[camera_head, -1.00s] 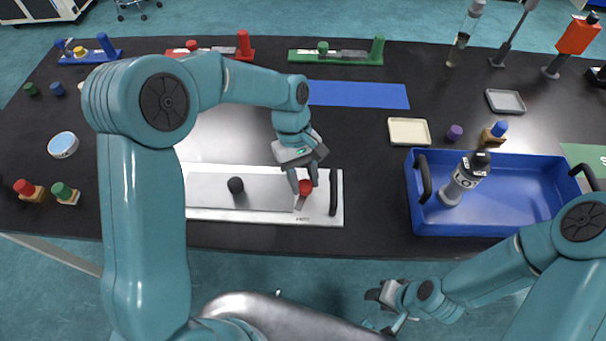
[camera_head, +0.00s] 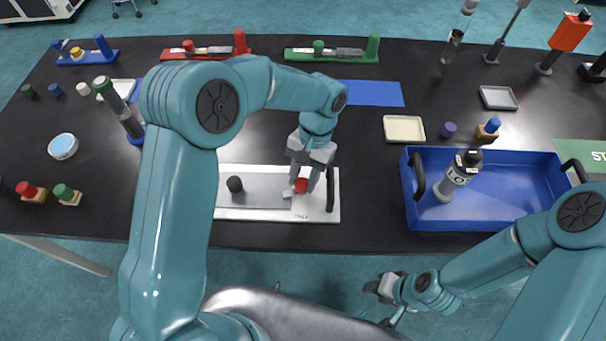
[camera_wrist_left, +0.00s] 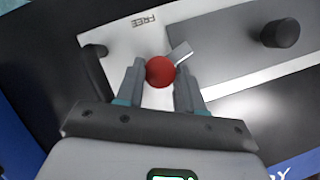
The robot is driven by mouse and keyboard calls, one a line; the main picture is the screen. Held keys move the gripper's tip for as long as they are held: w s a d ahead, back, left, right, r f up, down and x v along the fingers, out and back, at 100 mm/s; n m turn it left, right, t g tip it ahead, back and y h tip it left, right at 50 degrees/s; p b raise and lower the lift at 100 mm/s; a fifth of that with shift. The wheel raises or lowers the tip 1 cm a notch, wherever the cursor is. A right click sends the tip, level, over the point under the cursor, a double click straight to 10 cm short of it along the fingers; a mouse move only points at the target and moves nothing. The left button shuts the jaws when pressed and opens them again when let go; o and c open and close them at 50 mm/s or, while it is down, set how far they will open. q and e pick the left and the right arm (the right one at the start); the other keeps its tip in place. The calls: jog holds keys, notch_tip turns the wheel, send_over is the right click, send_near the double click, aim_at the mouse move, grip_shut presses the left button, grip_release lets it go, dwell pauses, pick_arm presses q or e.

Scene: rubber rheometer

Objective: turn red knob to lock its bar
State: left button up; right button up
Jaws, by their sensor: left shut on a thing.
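The red knob (camera_head: 301,186) sits near the right end of a white base plate (camera_head: 333,212). My left gripper (camera_head: 304,184) points down with its fingers on either side of the knob, shut on it. In the left wrist view the red knob (camera_wrist_left: 160,71) shows between the two fingertips (camera_wrist_left: 160,84). The knob's short light bar (camera_wrist_left: 181,53) points from it toward the grey slide plate (camera_wrist_left: 225,55), its tip at that plate's edge; I cannot tell whether it overlaps. The word FREE is printed beside it. My right gripper (camera_head: 384,291) hangs in front of the table, its jaws unclear.
A black knob (camera_head: 235,184) stands on the slide plate and a black handle (camera_head: 330,189) at the base's right end. Similar red and green fixtures stand at the back.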

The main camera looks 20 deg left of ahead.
pick_arm(q)
jog(key=shift+d+m+t+y, duration=0.1)
jog(key=shift+m+t+y, duration=0.35)
jog(key=shift+m, duration=1.25)
jog(key=shift+y, duration=0.25)
jog(key=o, duration=1)
jog(key=v, duration=1.6)
jog(key=shift+w+r+p, duration=0.15)
jog(key=shift+p, duration=0.2)
